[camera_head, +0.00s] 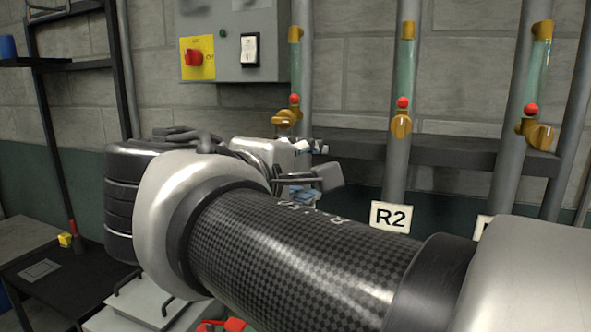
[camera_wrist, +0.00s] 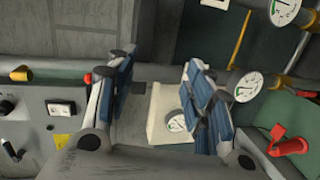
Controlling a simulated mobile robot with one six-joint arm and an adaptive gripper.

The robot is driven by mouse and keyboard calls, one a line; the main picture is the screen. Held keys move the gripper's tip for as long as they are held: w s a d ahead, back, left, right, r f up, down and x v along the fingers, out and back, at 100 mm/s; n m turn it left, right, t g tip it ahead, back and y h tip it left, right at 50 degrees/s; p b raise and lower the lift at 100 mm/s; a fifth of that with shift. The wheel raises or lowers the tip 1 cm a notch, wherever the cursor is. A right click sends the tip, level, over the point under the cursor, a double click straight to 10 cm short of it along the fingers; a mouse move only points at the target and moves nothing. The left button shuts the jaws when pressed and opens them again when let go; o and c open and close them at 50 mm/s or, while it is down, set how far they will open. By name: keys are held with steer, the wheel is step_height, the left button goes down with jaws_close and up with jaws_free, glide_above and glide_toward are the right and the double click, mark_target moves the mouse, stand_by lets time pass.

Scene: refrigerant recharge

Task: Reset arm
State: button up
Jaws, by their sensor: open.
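My arm crosses the middle of the head view and hides much behind it. My gripper (camera_head: 310,172) shows only in part past the arm's far end, in front of the wall pipes. In the wrist view my gripper (camera_wrist: 158,95) has its two blue-padded fingers wide apart. Nothing is held between them. A white block (camera_wrist: 160,108) and a small round gauge (camera_wrist: 176,121) appear in the gap, beyond the fingers; I cannot tell their distance.
A grey control box (camera_head: 233,42) with a red knob (camera_head: 194,57) hangs on the wall. Sight-glass pipes stand to its right, one tagged R2 (camera_head: 390,217). A black table (camera_head: 40,275) is lower left. The wrist view shows a red handle (camera_wrist: 287,141) and dial gauges (camera_wrist: 248,87).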

steer(key=s+d+f+m+g, duration=0.3)
steer(key=s+d+f+g, duration=0.1)
steer(key=d+f, duration=0.55)
steer(key=s+d+f+m+g+y, duration=0.2)
steer(key=s+f+m+y, duration=0.1)
steer(key=s+f, duration=0.6)
steer(key=s+d+f+m+g+y, duration=0.2)
steer(key=s+f+m, duration=0.4)
steer(key=s+f, duration=0.3)
step_height(320, 180, down, 3)
steer(key=shift+s+r+g+y, duration=0.2)
steer(key=shift+s+g+y, duration=0.2)
steer(key=shift+g+y, duration=0.4)
steer(key=shift+c, duration=0.3)
